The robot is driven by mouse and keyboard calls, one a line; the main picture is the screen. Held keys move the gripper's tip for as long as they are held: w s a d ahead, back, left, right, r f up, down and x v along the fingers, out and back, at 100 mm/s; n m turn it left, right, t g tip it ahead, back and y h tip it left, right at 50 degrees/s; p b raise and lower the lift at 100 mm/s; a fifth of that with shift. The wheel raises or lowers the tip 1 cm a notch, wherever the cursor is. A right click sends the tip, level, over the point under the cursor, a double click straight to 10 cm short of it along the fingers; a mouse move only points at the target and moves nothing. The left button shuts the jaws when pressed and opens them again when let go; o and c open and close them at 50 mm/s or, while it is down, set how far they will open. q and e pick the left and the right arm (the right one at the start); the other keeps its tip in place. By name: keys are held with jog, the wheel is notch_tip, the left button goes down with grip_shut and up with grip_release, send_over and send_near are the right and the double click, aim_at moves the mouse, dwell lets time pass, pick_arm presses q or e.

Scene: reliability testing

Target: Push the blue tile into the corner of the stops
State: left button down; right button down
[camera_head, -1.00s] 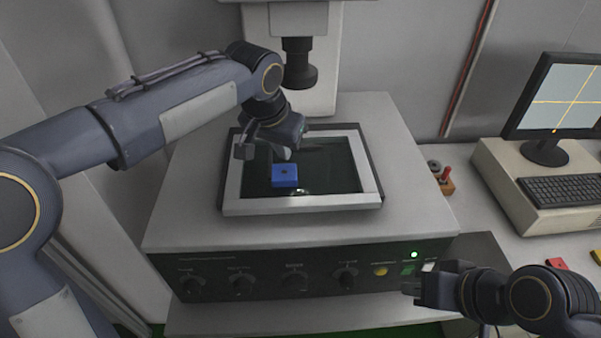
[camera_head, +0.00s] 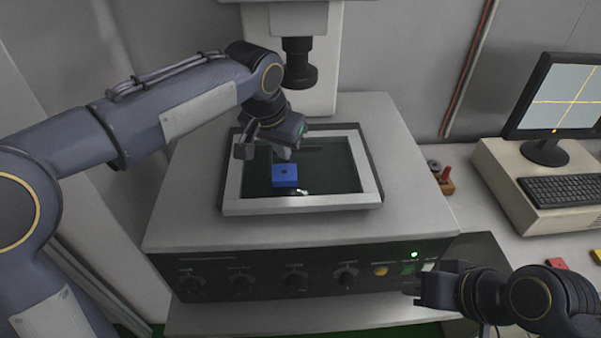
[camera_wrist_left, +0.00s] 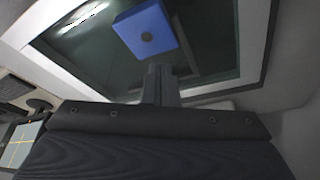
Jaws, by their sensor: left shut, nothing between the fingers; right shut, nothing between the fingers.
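The blue tile (camera_head: 284,176), square with a dark hole in its top, lies flat on the dark glass of the stage, left of its middle. It also shows at the top of the left wrist view (camera_wrist_left: 143,30). My left gripper (camera_head: 275,156) is shut and empty, low over the glass just behind the tile. In the left wrist view its fingertips (camera_wrist_left: 159,70) are close to the tile's edge; I cannot tell if they touch. The stops are not clearly distinguishable. My right gripper (camera_head: 412,290) is shut and empty at the lower right, in front of the machine.
The stage's pale frame (camera_head: 300,204) surrounds the glass. A dark lens column (camera_head: 298,64) hangs behind it. Knobs line the machine's front panel (camera_head: 220,284). A monitor (camera_head: 562,98), keyboard (camera_head: 566,190) and red part (camera_head: 556,263) are on the right.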

aim_at(287, 194)
pick_arm(q)
jog(key=s+b, duration=0.3)
jog(key=s, duration=0.4)
jog(key=shift+s, duration=0.8)
jog(key=shift+f, duration=0.2)
jog(key=shift+f+b, duration=1)
jog(key=shift+f, duration=0.1)
jog(key=shift+r, duration=0.1)
jog(key=shift+r+p, duration=0.15)
jog(key=shift+p, duration=0.2)
jog(key=shift+w, duration=0.2)
